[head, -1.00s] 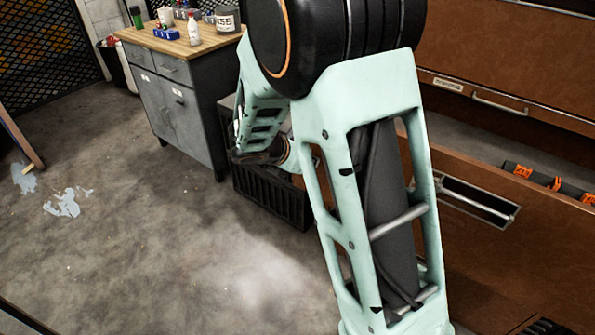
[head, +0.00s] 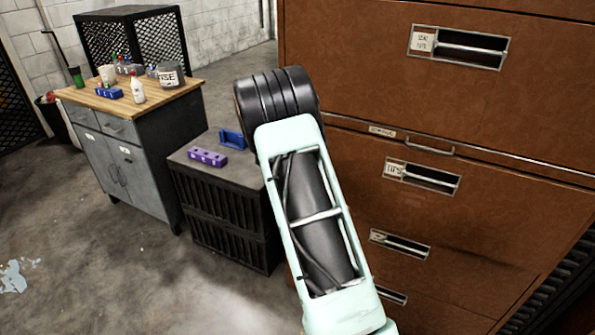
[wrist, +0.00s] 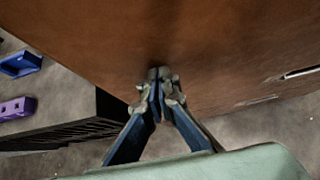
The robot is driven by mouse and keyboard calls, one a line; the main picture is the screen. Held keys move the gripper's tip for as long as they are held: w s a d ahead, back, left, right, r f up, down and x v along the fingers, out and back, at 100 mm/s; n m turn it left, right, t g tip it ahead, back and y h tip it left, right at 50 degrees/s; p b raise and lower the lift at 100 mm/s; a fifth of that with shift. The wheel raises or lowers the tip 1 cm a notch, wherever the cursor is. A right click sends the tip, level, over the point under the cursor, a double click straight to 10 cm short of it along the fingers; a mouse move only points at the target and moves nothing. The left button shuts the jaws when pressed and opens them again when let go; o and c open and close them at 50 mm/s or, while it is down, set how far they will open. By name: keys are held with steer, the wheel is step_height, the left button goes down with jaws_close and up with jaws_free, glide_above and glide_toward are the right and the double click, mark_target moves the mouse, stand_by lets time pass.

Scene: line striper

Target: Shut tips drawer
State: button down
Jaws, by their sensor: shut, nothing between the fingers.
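The brown cabinet (head: 440,95) stands at the right in the head view. Its drawer labelled TIPS (head: 405,205) has a recessed pull and lies below a metal strip with a small handle. The drawer's front looks flush with the cabinet, and no open inside shows. My gripper (wrist: 158,75) is shut and empty in the wrist view. Its fingertips are against or very near a brown panel (wrist: 225,50); I cannot tell whether they touch. In the head view my arm hides the gripper and part of the cabinet's left side.
A dark crate stack (head: 225,205) left of the cabinet bears a purple block (head: 207,157) and a blue holder (head: 232,139). A grey workbench (head: 135,165) with bottles stands further left. The concrete floor in front is mostly clear.

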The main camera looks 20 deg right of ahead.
steer(key=shift+w+d+r, duration=0.15)
steer(key=shift+w+d, duration=0.55)
steer(key=shift+d, duration=0.15)
steer(key=shift+r, duration=0.1)
